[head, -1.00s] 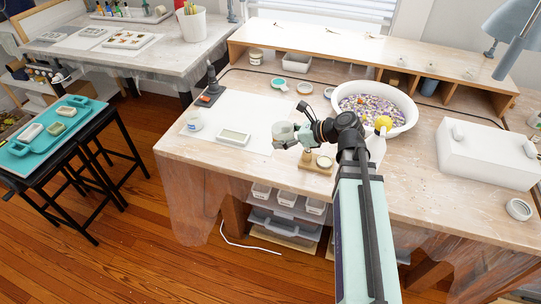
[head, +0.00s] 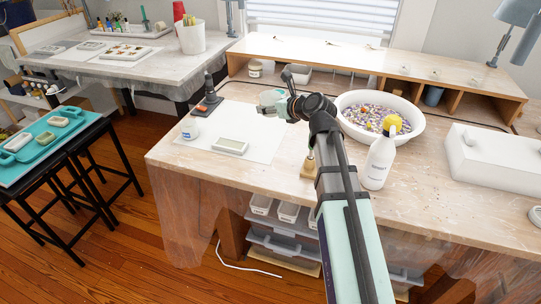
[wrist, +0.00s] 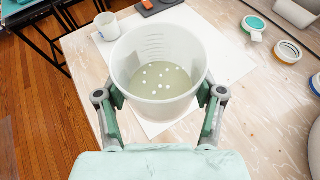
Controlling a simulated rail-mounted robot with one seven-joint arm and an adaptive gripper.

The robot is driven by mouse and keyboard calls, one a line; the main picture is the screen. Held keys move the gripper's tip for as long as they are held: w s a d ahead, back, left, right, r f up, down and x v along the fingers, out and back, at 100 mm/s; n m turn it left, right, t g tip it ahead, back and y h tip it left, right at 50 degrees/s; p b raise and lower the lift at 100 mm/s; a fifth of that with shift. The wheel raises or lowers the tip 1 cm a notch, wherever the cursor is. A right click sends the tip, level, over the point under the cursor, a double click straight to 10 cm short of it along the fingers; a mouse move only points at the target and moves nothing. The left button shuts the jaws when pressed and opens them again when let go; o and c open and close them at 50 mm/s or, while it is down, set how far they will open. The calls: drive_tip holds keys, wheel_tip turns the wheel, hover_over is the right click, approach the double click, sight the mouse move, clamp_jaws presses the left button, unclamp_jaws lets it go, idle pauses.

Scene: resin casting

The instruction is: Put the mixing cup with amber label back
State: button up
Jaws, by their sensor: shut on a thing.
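A translucent mixing cup (wrist: 160,80) with raised measuring marks fills the middle of the wrist view. Pale greenish liquid with several white dots shows in its bottom. My gripper (wrist: 160,102) is shut on the cup, one finger on each side, and holds it upright above the white sheet and table. No amber label shows on the side I see. In the head view my gripper (head: 274,108) is over the back part of the sheet, and I cannot clearly separate the cup from it. Another white cup (head: 190,129) with a blue mark stands at the sheet's left.
A filled mold (head: 230,145) lies on the white sheet (head: 262,122). Tape rolls (wrist: 253,27) lie right of the held cup. The front left table edge is clear.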

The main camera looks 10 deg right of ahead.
sight(271, 157)
wheel_tip(271, 157, down, 19)
drive_tip(key=shift+f+b, duration=0.1)
drive_tip(key=shift+b, duration=1.15)
drive_tip(key=shift+f, duration=0.15)
drive_tip(key=o, duration=1.2)
drive_tip(key=shift+c, duration=0.2)
drive_tip(key=shift+s+d+r, duration=0.15)
drive_tip(key=shift+s+r, duration=0.1)
drive_tip(key=shift+r, duration=0.05)
drive_tip(key=shift+v, duration=3.5)
